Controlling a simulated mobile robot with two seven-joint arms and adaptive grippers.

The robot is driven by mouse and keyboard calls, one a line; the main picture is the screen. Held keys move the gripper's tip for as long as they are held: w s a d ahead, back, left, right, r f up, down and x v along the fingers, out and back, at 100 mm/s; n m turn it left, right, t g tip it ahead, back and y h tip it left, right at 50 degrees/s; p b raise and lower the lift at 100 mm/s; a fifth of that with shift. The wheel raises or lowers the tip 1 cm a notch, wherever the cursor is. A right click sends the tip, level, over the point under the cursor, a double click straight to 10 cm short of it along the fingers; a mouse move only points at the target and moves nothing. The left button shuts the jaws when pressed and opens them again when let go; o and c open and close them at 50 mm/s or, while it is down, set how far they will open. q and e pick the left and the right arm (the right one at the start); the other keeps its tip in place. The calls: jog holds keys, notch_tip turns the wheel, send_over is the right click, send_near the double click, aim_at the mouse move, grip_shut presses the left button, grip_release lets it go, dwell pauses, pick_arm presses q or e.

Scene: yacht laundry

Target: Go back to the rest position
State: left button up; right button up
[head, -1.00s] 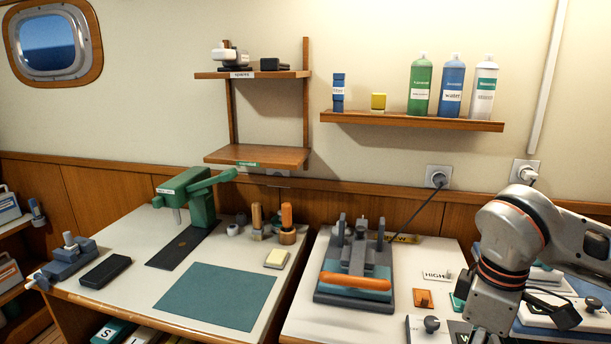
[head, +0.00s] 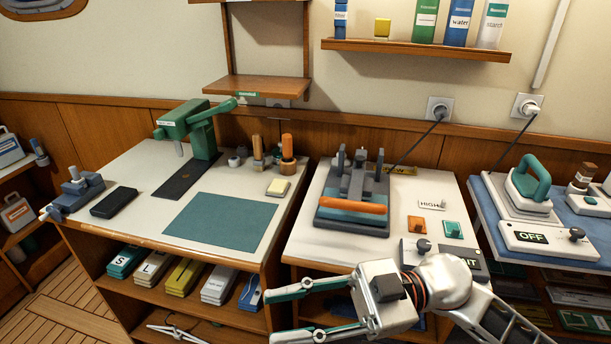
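My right gripper (head: 271,317) reaches in low at the centre of the head view, pointing left, in front of the benches' front edge. Its two fingers with green inner strips are spread apart, and nothing is between them. My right arm comes in from the lower right. My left gripper is not in view.
The left bench holds a green press (head: 190,128), a teal mat (head: 222,224) and stamps. The middle bench holds a heat press (head: 353,205) with an orange handle. A teal-handled iron (head: 529,184) stands at right. Folded stacks (head: 180,277) fill the shelf below.

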jog(key=w+d+m+t+y, duration=0.3)
jog(key=w+m+t, duration=0.55)
jog(key=t, duration=0.45)
jog(key=w+d+f+m+t+h, duration=0.3)
jog(key=d+f+m+t+h, duration=0.15)
jog(key=f, duration=0.25)
jog(key=w+d+f+m+t+h, duration=0.3)
jog(key=d+f+m+t+h, duration=0.1)
jog(key=f+h, duration=0.2)
jog(key=s+d+f+g+h, duration=0.2)
jog(key=s+d+f, duration=0.1)
jog(key=f, duration=0.6)
jog(key=s+d+f+m+g+h, duration=0.1)
jog(key=s+d+f+g+h, duration=0.1)
jog(key=s+f, duration=0.4)
jog(key=s+d+f+m+g+h, duration=0.1)
jog(key=s+d+f+h, duration=0.3)
jog(key=f, duration=0.7)
jog(key=shift+s+d+f+g, duration=0.4)
jog(key=shift+d+g, duration=0.25)
jog(key=shift+d, duration=0.35)
dwell(1.8)
